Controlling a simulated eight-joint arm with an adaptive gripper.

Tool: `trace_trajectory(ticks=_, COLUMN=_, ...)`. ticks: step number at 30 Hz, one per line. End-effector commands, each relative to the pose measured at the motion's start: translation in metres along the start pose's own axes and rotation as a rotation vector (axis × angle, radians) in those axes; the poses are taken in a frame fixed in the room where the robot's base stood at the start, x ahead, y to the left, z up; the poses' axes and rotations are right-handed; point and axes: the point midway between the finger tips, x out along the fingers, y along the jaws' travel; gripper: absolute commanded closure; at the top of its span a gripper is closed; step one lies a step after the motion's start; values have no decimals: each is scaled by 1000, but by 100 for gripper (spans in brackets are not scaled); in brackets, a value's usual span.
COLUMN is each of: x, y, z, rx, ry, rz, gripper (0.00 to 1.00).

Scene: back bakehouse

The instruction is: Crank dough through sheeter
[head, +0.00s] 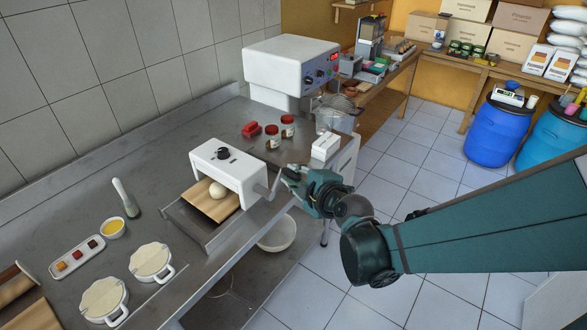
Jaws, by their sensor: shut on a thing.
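A pale ball of dough (217,190) rests on a wooden board (203,204) in front of the sheeter's opening. The crank handle (271,190) comes out of the sheeter's right side. My gripper (288,176) is beside the sheeter on the right, shut on the crank handle. The fingers and the grip end of the handle are small and partly hidden by my wrist.
A larger white machine (290,65) and red-lidded jars (287,126) stand behind. Two round cream presses (151,262), a yellow bowl (113,228) and a brush (125,198) lie to the left. A white bowl (277,234) sits below the counter edge. Blue barrels (494,133) stand far right.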

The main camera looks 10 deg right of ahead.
Motion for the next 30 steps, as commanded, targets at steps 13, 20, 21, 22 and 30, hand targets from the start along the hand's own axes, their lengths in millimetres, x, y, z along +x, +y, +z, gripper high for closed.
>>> trace_trajectory(ticks=13, x=-16, y=-1, z=-23, rx=-162, ry=-31, rz=94, gripper=100)
trace_trajectory(ticks=20, x=-25, y=-3, z=-37, rx=-161, ry=-30, rz=92, gripper=100)
trace_trajectory(ticks=21, x=-26, y=-4, z=-39, rx=-161, ry=-31, rz=92, gripper=100)
trace_trajectory(ticks=22, x=-28, y=-4, z=-42, rx=-159, ry=-30, rz=92, gripper=100)
trace_trajectory(ticks=30, x=-36, y=-11, z=-56, rx=-159, ry=-32, rz=92, gripper=100)
